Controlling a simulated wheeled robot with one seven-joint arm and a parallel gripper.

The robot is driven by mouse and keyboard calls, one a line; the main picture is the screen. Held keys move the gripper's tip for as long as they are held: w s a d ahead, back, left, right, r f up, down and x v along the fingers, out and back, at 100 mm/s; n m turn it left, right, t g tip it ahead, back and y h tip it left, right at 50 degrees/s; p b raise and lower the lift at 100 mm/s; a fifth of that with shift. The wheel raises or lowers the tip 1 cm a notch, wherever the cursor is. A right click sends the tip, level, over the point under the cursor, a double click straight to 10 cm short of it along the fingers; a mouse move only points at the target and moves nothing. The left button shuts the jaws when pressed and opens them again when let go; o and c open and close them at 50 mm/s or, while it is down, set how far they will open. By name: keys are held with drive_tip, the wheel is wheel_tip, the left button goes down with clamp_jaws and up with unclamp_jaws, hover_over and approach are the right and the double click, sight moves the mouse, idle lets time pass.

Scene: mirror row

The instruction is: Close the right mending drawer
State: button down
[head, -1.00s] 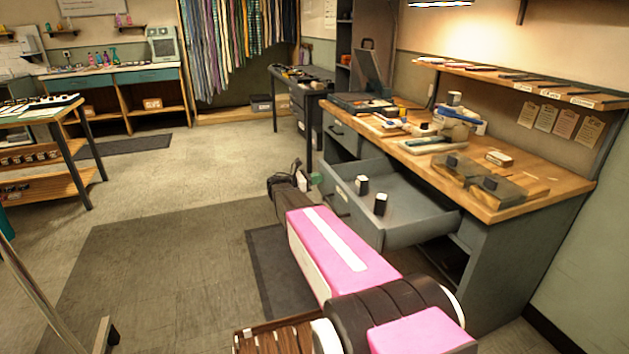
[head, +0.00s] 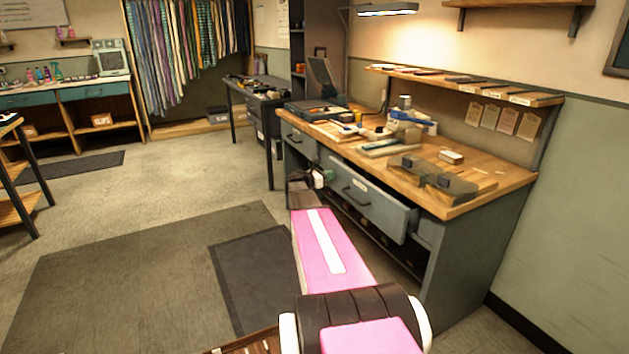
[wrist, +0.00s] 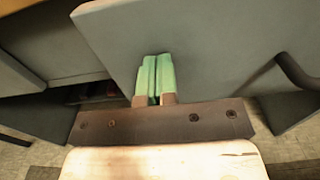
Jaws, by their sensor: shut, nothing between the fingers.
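The right mending drawer (head: 378,204) is the wide grey drawer with a dark bar handle and a small label, under the workbench top. Its front still stands out a little from the bench, most clearly at its right end. Its inside is hidden in the head view. My gripper (head: 323,178) is beside the left end of the drawer front. In the wrist view, its green fingers (wrist: 153,76) are together and empty, pointing at the grey drawer front (wrist: 205,45). They are at or very near it; contact is unclear. The handle (wrist: 297,72) is at the right there.
The workbench (head: 465,192) carries blocks, tools and an open case. A smaller drawer (head: 297,139) is to the left, its front nearly flush. Open shelf space lies below. A dark mat (head: 262,275) and open floor lie left of my arm.

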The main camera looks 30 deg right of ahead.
drive_tip(key=d, duration=0.6)
drive_tip(key=shift+w+d, duration=0.15)
drive_tip(key=shift+d, duration=0.2)
drive_tip(key=shift+d, duration=0.15)
drive_tip(key=a, duration=1.5)
drive_tip(key=shift+s, duration=0.3)
drive_tip(key=s+a+f+m+y, duration=0.5)
drive_tip(key=s+a, duration=0.2)
drive_tip(key=a, duration=0.1)
drive_tip(key=s+a+f+m+y, duration=0.4)
drive_tip(key=s+a+f, duration=0.1)
drive_tip(key=s+a, duration=0.25)
drive_tip(key=s+a+f+m+y, duration=0.1)
drive_tip(key=s+a+m+y, duration=0.3)
drive_tip(key=a, duration=0.5)
drive_tip(key=s+a+f+m+y, duration=0.1)
drive_tip(key=s+a+m+y, duration=0.4)
drive_tip(key=s+a, duration=0.3)
drive_tip(key=shift+a+f+g, duration=0.3)
drive_tip(key=shift+a+f, duration=0.1)
drive_tip(key=shift+a, duration=0.8)
